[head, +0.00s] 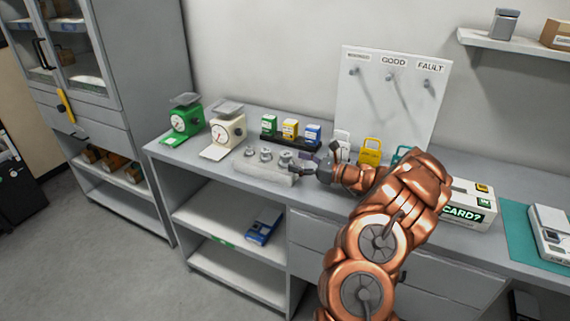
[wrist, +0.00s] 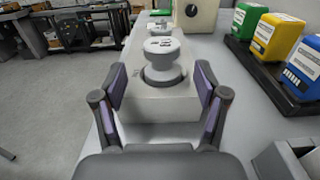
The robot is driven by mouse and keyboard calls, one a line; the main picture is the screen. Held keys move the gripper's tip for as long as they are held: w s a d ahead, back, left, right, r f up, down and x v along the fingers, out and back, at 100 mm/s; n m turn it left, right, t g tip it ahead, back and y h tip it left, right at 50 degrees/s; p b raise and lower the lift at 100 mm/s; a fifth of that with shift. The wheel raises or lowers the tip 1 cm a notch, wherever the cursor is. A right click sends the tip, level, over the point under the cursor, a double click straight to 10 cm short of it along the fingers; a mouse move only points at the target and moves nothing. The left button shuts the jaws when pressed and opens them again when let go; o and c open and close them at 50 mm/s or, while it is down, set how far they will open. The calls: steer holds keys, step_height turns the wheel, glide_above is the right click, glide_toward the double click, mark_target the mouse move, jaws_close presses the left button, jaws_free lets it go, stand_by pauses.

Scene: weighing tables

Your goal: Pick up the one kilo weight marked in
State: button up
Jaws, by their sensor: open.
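Several grey metal weights stand in a row on a pale block (head: 262,172) on the table. In the wrist view the nearest weight (wrist: 161,58) is a knobbed cylinder with dark marking on its top, too small to read for certain. It sits upright in a dark round recess of the block (wrist: 150,104). My gripper (wrist: 160,84) is open, its two purple-padded fingers on either side of and a little short of this weight, not touching it. A second weight (wrist: 165,29) stands behind it. In the head view my gripper (head: 305,172) is at the right end of the block.
A green scale (head: 184,119) and a cream scale (head: 226,127) stand left of the block. A dark tray with green, yellow and blue boxes (head: 291,130) is behind it. Coloured tags and a pegboard (head: 390,100) are to the right. The table's front edge is close.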

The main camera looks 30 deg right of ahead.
mark_target(290, 159)
steer(key=p+x, duration=0.2)
steer(key=x, duration=0.3)
steer(key=shift+d+f, duration=0.1)
steer(key=shift+f, duration=0.05)
jaws_close()
stand_by(0.5)
